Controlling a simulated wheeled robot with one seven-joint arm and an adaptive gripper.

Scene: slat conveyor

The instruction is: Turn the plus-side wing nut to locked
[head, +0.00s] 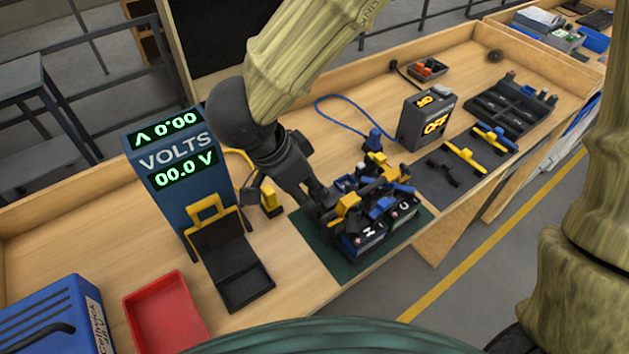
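The battery assembly (370,240) sits on a dark green mat (336,268) near the bench's front edge. It has dark blocks with white letters and several yellow and blue parts on top. My gripper (326,204) points down at the left side of this assembly, close to a yellow part (345,204). The fingertips are small and dark here, so I cannot tell whether they are open or shut or touch anything. I cannot single out the plus-side wing nut or its position among the crowded parts; my gripper may cover some of them.
A voltmeter display (178,160) reading 00.0 V stands left, with a black stand (235,265) before it. A red tray (165,312) and blue box (52,325) are front left. A grey box (428,118), blue cable (340,108) and dark mat with clamps (455,170) lie right.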

